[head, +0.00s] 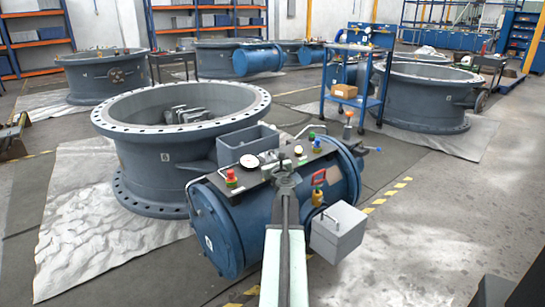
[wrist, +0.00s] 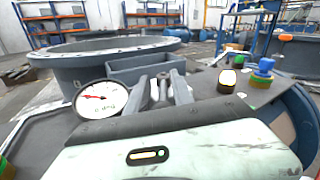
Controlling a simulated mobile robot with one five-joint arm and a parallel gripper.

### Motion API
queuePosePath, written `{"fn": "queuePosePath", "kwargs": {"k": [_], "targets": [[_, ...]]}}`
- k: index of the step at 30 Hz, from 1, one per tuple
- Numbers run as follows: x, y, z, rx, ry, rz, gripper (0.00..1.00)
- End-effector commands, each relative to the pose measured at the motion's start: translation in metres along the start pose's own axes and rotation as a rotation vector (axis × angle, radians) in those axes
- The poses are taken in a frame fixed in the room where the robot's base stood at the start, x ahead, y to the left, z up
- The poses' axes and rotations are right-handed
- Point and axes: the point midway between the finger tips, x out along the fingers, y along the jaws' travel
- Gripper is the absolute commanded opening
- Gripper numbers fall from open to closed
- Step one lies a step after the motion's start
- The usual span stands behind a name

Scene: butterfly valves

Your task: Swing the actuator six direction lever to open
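The blue cylindrical actuator (head: 226,220) lies beside the large grey valve ring. Its dark top panel (head: 325,152) carries a round white gauge (head: 249,161), which also shows in the wrist view (wrist: 101,98), and several coloured knobs. A lever with an orange knob (head: 348,115) stands upright at the panel's far right end. Another handle with a blue tip (head: 378,149) sticks out at the right. I cannot tell which is the direction lever. My gripper (head: 284,170) is over the panel, right of the gauge. In the wrist view its fingers (wrist: 163,82) are apart, with small grey fittings visible between them.
A red button (head: 231,178) is at the panel's left. A grey box (head: 338,231) is mounted on the actuator's near right side. The open grey box (head: 247,144) sits behind the panel. A blue cart (head: 352,100) stands behind.

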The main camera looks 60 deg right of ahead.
Motion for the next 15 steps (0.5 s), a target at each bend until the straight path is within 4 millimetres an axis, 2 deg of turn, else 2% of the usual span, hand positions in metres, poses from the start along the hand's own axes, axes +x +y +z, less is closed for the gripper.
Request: {"fn": "queuePosePath", "kwargs": {"k": [1, 2, 15], "targets": [[-0.0002, -0.0005, -0.0002, 0.000, 0.000, 0.001, 0.07], [-0.0004, -0.0011, -0.0003, 0.000, 0.000, 0.000, 0.00], [-0.0011, -0.0043, -0.0013, -0.001, 0.001, -0.002, 0.00]]}}
